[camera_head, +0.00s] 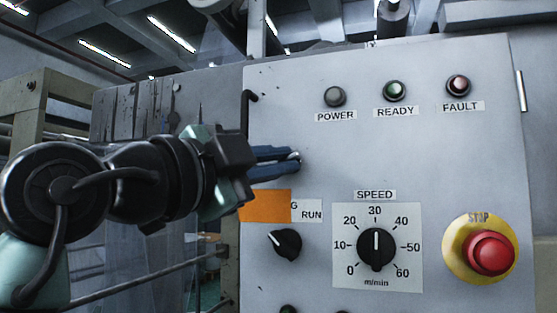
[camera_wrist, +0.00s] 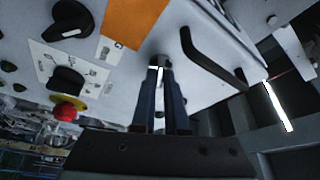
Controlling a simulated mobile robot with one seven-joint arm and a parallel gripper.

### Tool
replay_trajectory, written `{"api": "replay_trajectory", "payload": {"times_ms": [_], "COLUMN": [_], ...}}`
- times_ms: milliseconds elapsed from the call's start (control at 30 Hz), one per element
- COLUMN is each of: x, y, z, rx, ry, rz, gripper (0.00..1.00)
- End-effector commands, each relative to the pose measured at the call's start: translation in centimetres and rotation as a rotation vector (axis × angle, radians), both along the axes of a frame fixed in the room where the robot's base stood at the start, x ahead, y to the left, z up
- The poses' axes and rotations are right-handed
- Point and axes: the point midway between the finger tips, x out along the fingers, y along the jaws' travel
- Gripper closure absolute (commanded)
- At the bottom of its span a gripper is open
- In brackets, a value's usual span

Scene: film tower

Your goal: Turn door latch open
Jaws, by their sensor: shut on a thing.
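The grey cabinet panel (camera_head: 430,150) faces me, with its controls on the front. My gripper (camera_head: 296,156) reaches in from the left, its two blue fingers nearly together at the panel face above the orange label. In the wrist view, my gripper (camera_wrist: 161,68) is closed around a small grey metal piece, which I take to be the door latch (camera_wrist: 159,60). Most of the latch is hidden between the fingertips, so its turn angle cannot be told. A black bar handle (camera_wrist: 208,60) stands beside the fingers; it shows as a black hook (camera_head: 249,96) in the head view.
Below the fingers are an orange label (camera_head: 265,206) and a black selector knob (camera_head: 285,243). A speed dial (camera_head: 376,247) and red stop button (camera_head: 489,253) lie to the right. Several indicator lamps (camera_head: 394,91) are above. Metal rails (camera_head: 140,260) run at the lower left.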

Motion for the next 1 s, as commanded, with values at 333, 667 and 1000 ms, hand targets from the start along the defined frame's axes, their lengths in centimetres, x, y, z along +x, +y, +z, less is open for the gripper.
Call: {"api": "replay_trajectory", "payload": {"times_ms": [333,667,1000], "x": [0.00,0.01,0.03], "y": [0.04,0.04,0.06], "z": [0.43,0.36,0.29], "rx": [0.281,0.439,0.484], "ry": [-0.092,-0.144,-0.158], "rz": [0.000,0.001,0.002], "gripper": [1.00,1.00,1.00]}}
